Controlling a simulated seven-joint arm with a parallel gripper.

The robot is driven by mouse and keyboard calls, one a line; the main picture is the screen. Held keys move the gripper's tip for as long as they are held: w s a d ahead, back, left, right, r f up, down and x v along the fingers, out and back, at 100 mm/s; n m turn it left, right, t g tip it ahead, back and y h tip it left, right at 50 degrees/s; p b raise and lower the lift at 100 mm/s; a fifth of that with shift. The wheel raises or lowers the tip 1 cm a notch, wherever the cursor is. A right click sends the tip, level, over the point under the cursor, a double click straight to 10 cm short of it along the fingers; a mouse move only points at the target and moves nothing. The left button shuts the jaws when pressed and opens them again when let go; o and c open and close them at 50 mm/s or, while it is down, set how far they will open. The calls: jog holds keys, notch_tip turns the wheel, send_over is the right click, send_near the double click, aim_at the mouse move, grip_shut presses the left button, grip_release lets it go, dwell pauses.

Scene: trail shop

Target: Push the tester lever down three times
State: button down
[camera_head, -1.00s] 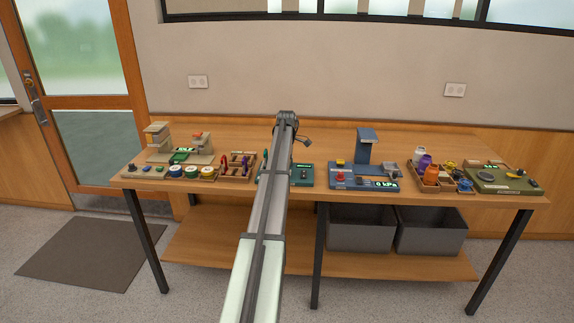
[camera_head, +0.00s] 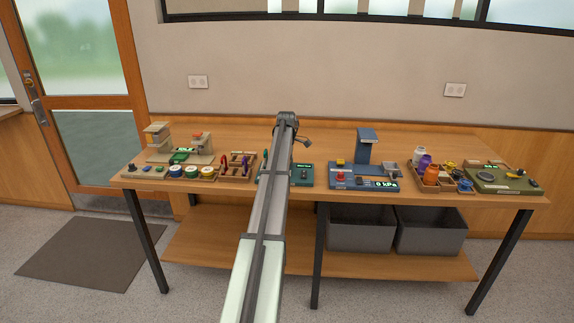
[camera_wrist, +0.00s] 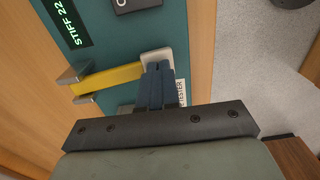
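The teal tester (camera_head: 302,178) stands on the table, partly hidden behind my arm in the head view. In the wrist view its teal base (camera_wrist: 182,18) carries a green display reading "STIFF 22" and a partly visible "TESTER" label. A yellow bar (camera_wrist: 108,78) runs from a grey bracket (camera_wrist: 76,73) to a pale end piece (camera_wrist: 155,54), which looks like the lever's end. My gripper (camera_wrist: 157,68) has its blue fingers together, with the tips at or over this pale end. I cannot tell whether they touch it. The fingers hide part of the end piece.
A blue device with a kPa display (camera_head: 386,184) stands right of the tester. A wooden rack with coloured clips (camera_head: 238,165) is close on the left. A bottle tray (camera_head: 430,175) and an olive-green device (camera_head: 505,182) are farther right. The table's back strip is mostly clear.

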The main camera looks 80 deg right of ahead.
jog(key=shift+r, duration=1.75)
jog(key=shift+r, duration=2.5)
jog(key=shift+f, duration=2.5)
jog(key=shift+f, duration=0.15)
